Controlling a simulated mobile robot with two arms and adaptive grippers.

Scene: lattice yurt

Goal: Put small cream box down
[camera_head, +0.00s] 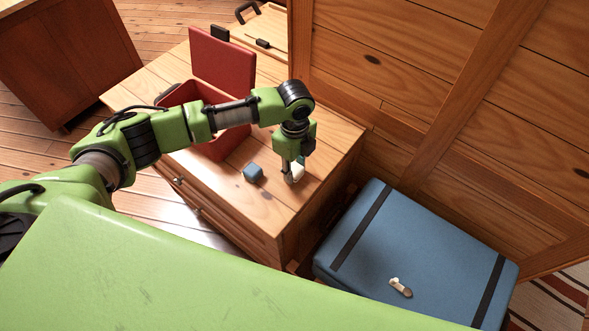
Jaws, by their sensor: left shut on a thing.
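The small cream box (299,172) is at the fingertips of my left gripper (293,176), over the right part of the wooden chest top (268,205). My left gripper points down and is shut on the box, and its fingers hide part of it. The box is at or close to the wooden top; I cannot tell whether it touches. My right gripper is not in view.
A red open bin (222,146) with a raised red panel (222,60) stands behind my forearm. A blue trunk (400,245) with a small object (401,288) on it stands at the right, below the wooden wall (400,60).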

